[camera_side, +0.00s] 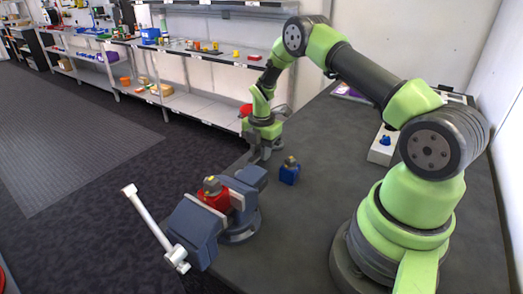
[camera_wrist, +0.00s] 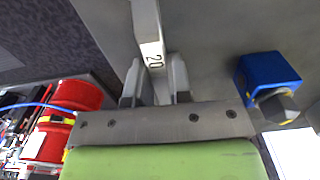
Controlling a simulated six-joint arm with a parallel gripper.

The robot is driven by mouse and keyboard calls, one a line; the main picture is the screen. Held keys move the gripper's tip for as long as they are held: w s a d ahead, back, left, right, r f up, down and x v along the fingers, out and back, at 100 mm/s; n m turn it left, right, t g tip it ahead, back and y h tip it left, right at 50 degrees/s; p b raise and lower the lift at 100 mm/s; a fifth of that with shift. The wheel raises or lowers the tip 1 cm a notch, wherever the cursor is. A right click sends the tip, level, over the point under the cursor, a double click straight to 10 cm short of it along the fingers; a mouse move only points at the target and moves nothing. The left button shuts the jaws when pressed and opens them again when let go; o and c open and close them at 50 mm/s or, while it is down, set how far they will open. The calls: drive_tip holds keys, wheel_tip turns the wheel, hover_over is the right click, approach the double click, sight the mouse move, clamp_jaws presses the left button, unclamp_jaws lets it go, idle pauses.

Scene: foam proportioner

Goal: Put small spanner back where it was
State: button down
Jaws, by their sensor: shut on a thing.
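My gripper (camera_wrist: 155,88) is shut on the small spanner (camera_wrist: 148,30), a light grey metal bar marked "20". In the wrist view the spanner runs from between the fingers to the top edge, and its far end is out of the picture. In the side view my gripper (camera_side: 262,155) is low over the dark workbench, behind the vise. The spanner cannot be made out there. I cannot tell whether it touches the bench.
A blue block (camera_side: 289,174) with a grey hex piece stands just right of my gripper; it also shows in the wrist view (camera_wrist: 268,75). A blue-grey vise (camera_side: 197,228) holds a red part (camera_side: 214,199) at the bench's front left. Shelves (camera_side: 200,103) stand behind.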

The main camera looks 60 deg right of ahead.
drive_tip(key=c, duration=1.1)
unclamp_jaws()
drive_tip(key=shift+f, duration=0.1)
drive_tip(key=shift+o, duration=0.2)
